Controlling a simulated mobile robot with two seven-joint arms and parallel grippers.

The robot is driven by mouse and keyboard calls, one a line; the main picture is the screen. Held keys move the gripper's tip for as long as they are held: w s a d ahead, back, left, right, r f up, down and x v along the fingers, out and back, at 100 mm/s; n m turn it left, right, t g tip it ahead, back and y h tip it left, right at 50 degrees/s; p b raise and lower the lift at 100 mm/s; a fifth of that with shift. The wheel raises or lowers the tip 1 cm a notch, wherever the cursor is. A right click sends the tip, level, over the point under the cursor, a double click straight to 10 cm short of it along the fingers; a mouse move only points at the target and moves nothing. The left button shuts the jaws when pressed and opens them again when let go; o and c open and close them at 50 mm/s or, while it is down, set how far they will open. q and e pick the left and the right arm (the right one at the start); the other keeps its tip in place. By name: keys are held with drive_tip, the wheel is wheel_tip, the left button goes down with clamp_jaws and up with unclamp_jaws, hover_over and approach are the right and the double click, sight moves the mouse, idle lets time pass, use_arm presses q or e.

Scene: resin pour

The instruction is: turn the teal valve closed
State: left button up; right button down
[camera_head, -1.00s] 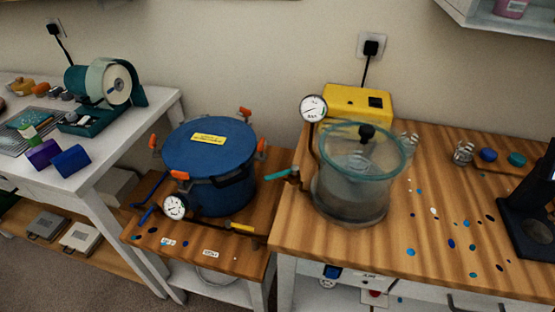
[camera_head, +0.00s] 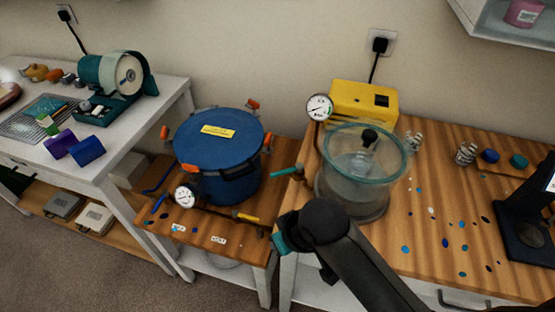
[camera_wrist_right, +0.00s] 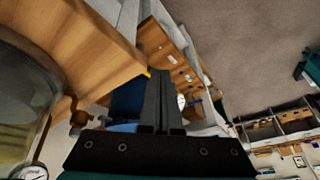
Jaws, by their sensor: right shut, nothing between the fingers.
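The teal valve (camera_head: 287,171) has a short teal lever pointing left, on a brass fitting at the left side of the clear vacuum chamber (camera_head: 362,170). In the right wrist view a brass fitting (camera_wrist_right: 77,118) shows beside the chamber wall (camera_wrist_right: 40,75); I cannot make out the teal lever there. My right gripper (camera_wrist_right: 161,85) is shut and empty, its two dark fingers together. In the head view its teal housing is below the valve and apart from it, in front of the table edge; the fingertips are hidden there. My left gripper is not in view.
A blue pressure pot (camera_head: 218,158) with orange-tipped clamps, a gauge (camera_head: 185,195) and a yellow lever (camera_head: 249,217) stands on the lower wooden bench at left. A yellow pump (camera_head: 363,103) and a gauge (camera_head: 319,107) are behind the chamber. Air in front of the benches is free.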

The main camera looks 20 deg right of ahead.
drive_tip(key=w+a+r, duration=0.2)
drive_tip(key=w+r, duration=0.3)
drive_tip(key=w, duration=0.1)
wheel_tip(320, 180, up, 9)
drive_tip(key=m+h, duration=0.2)
hover_over(286, 172)
drive_tip(key=w+a, duration=0.2)
wheel_tip(286, 172, down, 10)
drive_tip(key=shift+s+d, duration=0.2)
drive_tip(key=shift+r, duration=0.1)
drive_tip(key=shift+s+n+p, duration=0.2)
drive_tip(key=shift+n+p, duration=0.2)
drive_tip(key=shift+p, duration=0.1)
